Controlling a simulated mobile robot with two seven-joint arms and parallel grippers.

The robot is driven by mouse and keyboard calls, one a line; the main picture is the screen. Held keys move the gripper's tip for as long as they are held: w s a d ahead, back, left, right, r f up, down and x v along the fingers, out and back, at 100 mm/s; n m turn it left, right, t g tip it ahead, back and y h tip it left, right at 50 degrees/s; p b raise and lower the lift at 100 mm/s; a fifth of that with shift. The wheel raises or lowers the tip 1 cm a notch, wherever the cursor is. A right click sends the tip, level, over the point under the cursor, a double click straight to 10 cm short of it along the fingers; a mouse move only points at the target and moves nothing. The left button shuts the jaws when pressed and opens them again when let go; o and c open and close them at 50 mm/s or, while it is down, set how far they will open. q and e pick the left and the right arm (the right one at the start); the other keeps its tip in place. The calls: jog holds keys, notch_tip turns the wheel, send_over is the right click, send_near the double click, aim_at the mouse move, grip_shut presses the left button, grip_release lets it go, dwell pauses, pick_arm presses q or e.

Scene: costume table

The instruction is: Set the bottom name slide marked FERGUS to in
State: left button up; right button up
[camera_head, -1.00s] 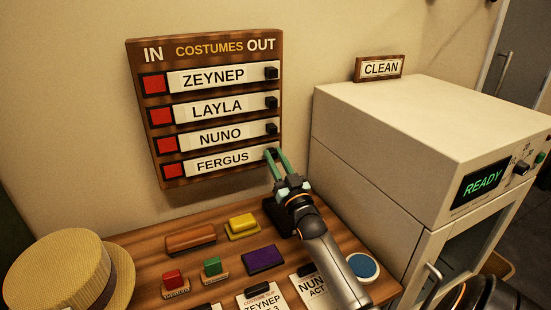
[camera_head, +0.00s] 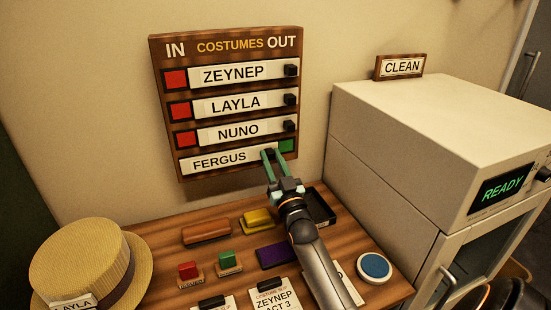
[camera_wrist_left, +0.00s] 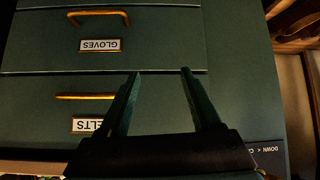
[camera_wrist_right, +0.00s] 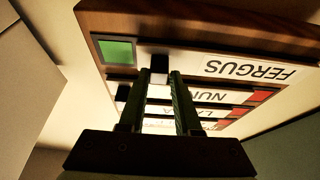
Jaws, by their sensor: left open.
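The name board (camera_head: 165,108) hangs on the wall with rows of white name slides. The bottom slide, FERGUS (camera_head: 219,161), sits at the left, IN end of its row. A green square (camera_head: 286,146) is uncovered at its right; it also shows in the right wrist view (camera_wrist_right: 117,50). My right gripper (camera_head: 269,152) is at the slide's right end, shut on its dark knob (camera_wrist_right: 159,65), which is between the fingertips in the right wrist view. My left gripper (camera_wrist_left: 160,72) is open and empty in front of green drawers.
The ZEYNEP (camera_head: 233,74), LAYLA (camera_head: 235,103) and NUNO (camera_head: 238,131) slides sit to the right, with red squares at their left. Below are a straw hat (camera_head: 80,255) and a table (camera_head: 165,270) with small blocks and slips. A cream cabinet (camera_head: 400,140) stands right.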

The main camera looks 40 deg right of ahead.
jog(key=o, duration=0.4)
jog(key=shift+w+a, duration=0.1)
jog(key=shift+a, duration=0.1)
jog(key=v, duration=0.7)
jog(key=shift+s+b, duration=0.3)
jog(key=shift+b, duration=0.15)
jog(key=shift+f, duration=0.15)
